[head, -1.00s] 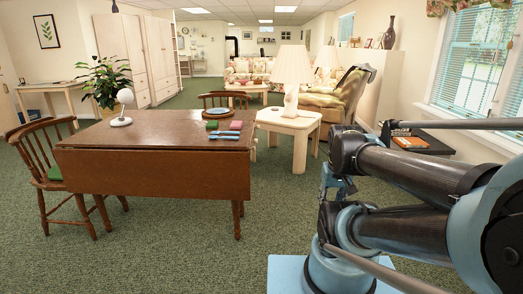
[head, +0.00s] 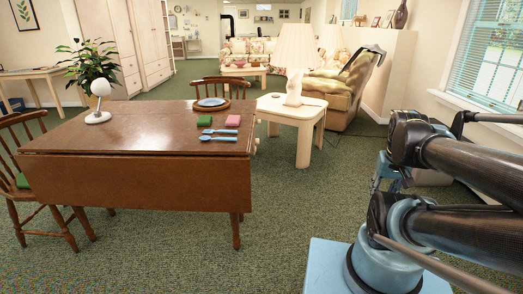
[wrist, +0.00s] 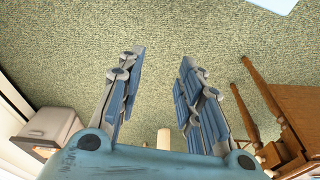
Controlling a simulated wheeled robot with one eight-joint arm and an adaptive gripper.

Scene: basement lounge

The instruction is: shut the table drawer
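The brown wooden drop-leaf table (head: 130,185) stands at left centre in the head view, its long hanging leaf facing me. A small light knob-like spot (head: 256,142) shows at its right end; I cannot tell how far any drawer there is out. In the wrist view brown wooden furniture (wrist: 297,105) with legs shows at the right edge, probably this table. My gripper (wrist: 162,58) is open and empty over the carpet, its two fingers well apart. It touches nothing that I can see. In the head view my arm fills the right side and mostly hides the gripper.
A cream side table (head: 303,130) with a lamp (head: 296,52) stands right of the brown table. Wooden chairs (head: 42,195) stand at its left and behind. Green carpet (head: 290,210) is clear in front.

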